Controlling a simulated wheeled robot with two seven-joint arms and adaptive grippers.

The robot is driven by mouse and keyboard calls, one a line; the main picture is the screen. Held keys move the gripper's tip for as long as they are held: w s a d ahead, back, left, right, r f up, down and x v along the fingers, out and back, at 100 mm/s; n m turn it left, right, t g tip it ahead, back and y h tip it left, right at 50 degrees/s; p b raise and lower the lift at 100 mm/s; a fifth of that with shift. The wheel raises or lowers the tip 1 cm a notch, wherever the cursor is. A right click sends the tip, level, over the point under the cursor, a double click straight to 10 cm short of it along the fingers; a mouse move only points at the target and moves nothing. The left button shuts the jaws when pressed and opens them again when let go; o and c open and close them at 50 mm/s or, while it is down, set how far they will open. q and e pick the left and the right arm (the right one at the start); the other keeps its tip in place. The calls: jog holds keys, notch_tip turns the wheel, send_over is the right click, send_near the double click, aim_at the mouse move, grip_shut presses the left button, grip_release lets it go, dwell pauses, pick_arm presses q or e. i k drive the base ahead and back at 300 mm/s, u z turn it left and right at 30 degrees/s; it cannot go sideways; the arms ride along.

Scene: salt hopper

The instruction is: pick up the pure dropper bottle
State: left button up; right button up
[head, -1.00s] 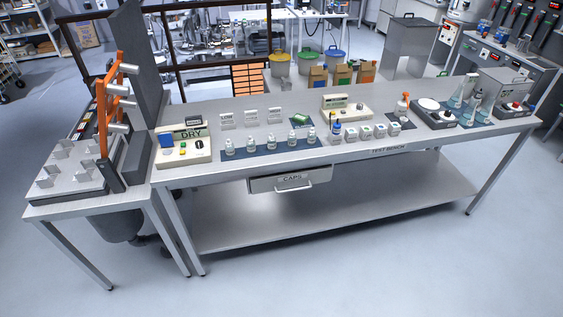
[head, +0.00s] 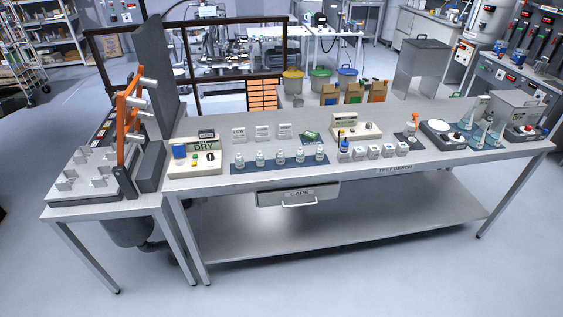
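Several small white bottles (head: 280,158) stand upright in a row on a dark blue mat (head: 250,167) on the test bench. A bottle with a blue and yellow top (head: 344,147) stands just right of the mat. The lettering on the bottles is too small to read, so I cannot tell which one is the pure dropper bottle. Three small upright cards (head: 262,132) stand behind the row. Neither of my grippers is in view.
A device marked DRY (head: 193,156) sits left of the mat. Several small white containers (head: 375,152) stand to its right, with a spray bottle (head: 413,125) and a scale (head: 441,133) farther right. A CAPS drawer (head: 298,196) hangs under the bench. Floor in front is clear.

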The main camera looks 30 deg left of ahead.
aim_at(239, 160)
jog(key=z, duration=0.05)
jog(key=i, duration=2.75)
jog(key=u, duration=2.25)
